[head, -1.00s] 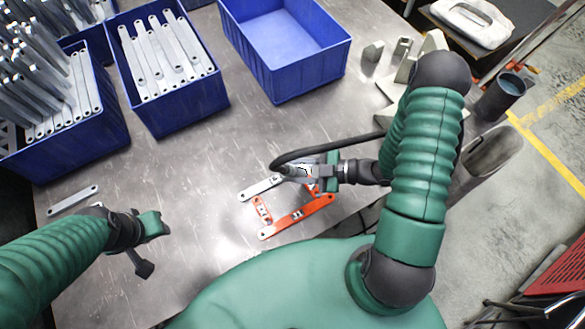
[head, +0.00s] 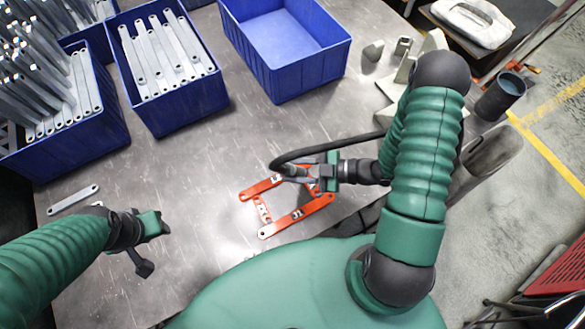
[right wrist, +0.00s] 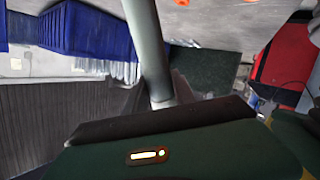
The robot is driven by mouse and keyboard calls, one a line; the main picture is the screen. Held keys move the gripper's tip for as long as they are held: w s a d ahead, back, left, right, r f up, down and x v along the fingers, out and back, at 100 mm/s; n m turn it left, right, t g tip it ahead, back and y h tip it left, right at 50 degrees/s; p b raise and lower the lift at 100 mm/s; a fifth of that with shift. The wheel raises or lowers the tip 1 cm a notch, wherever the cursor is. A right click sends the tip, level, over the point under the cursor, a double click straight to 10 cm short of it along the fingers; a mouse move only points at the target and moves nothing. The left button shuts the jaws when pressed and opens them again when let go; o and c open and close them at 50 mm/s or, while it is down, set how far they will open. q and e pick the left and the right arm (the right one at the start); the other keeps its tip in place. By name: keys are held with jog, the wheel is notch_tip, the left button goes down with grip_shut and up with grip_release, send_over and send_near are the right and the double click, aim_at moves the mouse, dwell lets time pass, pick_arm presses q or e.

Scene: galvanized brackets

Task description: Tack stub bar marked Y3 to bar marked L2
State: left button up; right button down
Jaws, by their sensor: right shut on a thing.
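Orange-red bars form a small frame on the metal table in the head view. The upper bar (head: 257,189) and the lower bar (head: 283,225) lie roughly parallel, with a short stub bar (head: 263,211) between them at the left. Another short orange piece (head: 313,187) shows at the right, partly hidden by my right gripper. The markings are too small to read surely. My right gripper (head: 326,172) is shut on a dark torch (head: 292,170) with a black cable, its tip over the upper bar. A grey tube (right wrist: 148,50) crosses the right wrist view. My left gripper (head: 147,245) is open and empty.
A loose grey bar (head: 73,200) lies at the left. Blue bins (head: 190,115) with grey bars stand at the back left, and an empty blue bin (head: 310,75) at the back middle. Grey metal pieces (head: 405,68) stand near the right edge.

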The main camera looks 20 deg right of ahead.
notch_tip(320, 180, up, 5)
jog(key=p, duration=0.5)
jog(key=shift+r, duration=0.15)
jog(key=shift+w, duration=0.1)
jog(key=shift+a, duration=0.1)
